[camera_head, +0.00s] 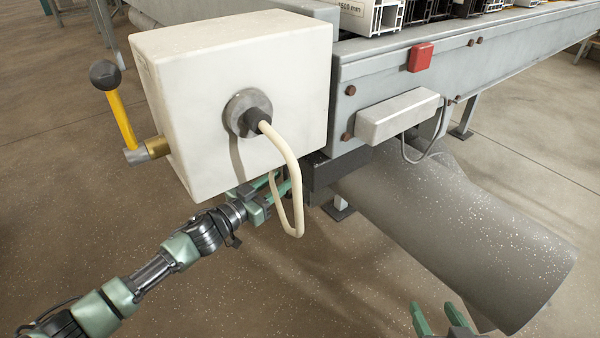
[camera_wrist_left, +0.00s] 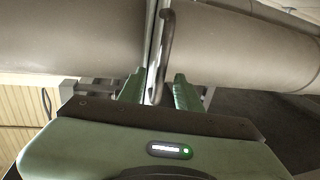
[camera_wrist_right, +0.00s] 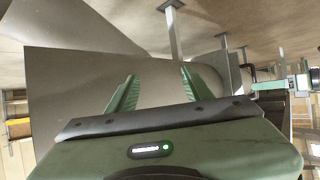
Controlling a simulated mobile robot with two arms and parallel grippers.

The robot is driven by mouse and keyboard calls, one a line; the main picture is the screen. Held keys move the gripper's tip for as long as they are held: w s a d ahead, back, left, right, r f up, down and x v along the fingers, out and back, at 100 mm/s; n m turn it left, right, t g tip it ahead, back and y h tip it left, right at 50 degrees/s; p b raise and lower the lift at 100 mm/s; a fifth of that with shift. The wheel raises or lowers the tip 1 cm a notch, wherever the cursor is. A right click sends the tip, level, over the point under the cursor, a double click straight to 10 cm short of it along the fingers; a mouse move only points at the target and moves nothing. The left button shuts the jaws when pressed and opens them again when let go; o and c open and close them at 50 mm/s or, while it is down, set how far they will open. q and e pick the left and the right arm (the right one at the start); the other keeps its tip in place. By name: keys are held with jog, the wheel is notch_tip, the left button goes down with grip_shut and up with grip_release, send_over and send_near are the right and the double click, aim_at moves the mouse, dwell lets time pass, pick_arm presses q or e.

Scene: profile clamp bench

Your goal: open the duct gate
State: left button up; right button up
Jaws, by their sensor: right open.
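The grey duct (camera_head: 460,235) runs below the bench, and its open end is at the lower right in the head view. In the left wrist view a thin upright gate plate (camera_wrist_left: 151,45) sits between two duct sections (camera_wrist_left: 70,45), with a dark curved handle (camera_wrist_left: 166,40) beside it. My left gripper (camera_head: 278,188) reaches under the white box. It is open, with its fingertips on either side of the handle's lower end; contact cannot be told. My right gripper (camera_head: 437,312) is open and empty near the duct's open end, which fills much of the right wrist view (camera_wrist_right: 70,85).
A white box (camera_head: 235,85) with a hanging cable loop (camera_head: 292,190) stands above my left gripper. A yellow lever (camera_head: 122,118) is on its left side. A bench rail (camera_head: 500,60) carries a red button (camera_head: 420,57) and a small grey box (camera_head: 398,115). Floor at left is clear.

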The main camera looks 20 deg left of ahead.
pick_arm(q)
jog(key=b+x, duration=0.1)
jog(key=x, duration=0.4)
jog(key=shift+w+d, duration=0.15)
jog(key=shift+w, duration=0.2)
pick_arm(e)
notch_tip(320, 180, up, 6)
jog(key=w+a+t+y, duration=0.1)
jog(key=w+t, duration=0.1)
jog(key=t, duration=0.1)
jog(key=shift+w+a+f, duration=0.2)
jog(key=shift+w+f, duration=0.05)
jog(key=shift+w, duration=0.15)
pick_arm(q)
jog(key=shift+c, duration=0.3)
grip_shut()
